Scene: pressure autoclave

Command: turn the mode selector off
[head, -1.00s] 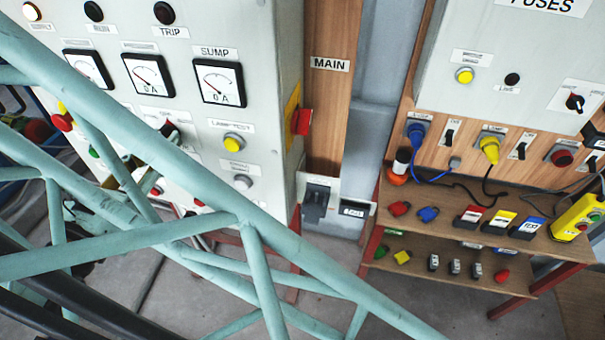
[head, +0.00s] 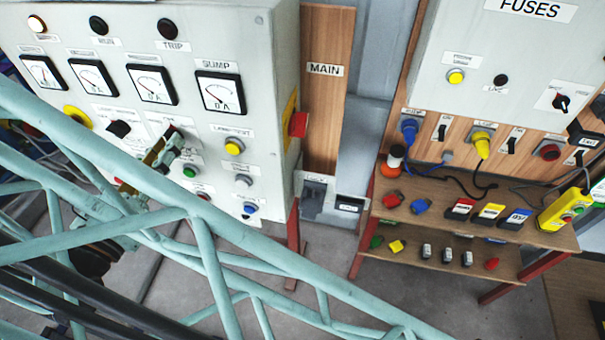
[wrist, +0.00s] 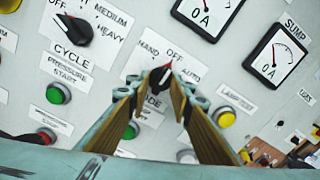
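The mode selector (wrist: 161,76) is a black knob with a light and red pointer tip, under HAND, OFF and AUTO labels in the wrist view. Its pointer tilts up and slightly right, near OFF; the exact setting is hard to tell. My gripper (wrist: 157,88) is open, with one tan finger on each side of the knob. A narrow gap seems to show on both sides; contact cannot be made out. In the head view my gripper (head: 163,148) is at the grey panel, covering most of the selector.
The black cycle selector (wrist: 72,29) is at upper left of the mode selector. A green button (wrist: 131,130) lies just below, partly behind the left finger. A yellow lamp-test button (wrist: 225,118) is to the right. Gauges (head: 220,92) sit above on the panel (head: 262,60).

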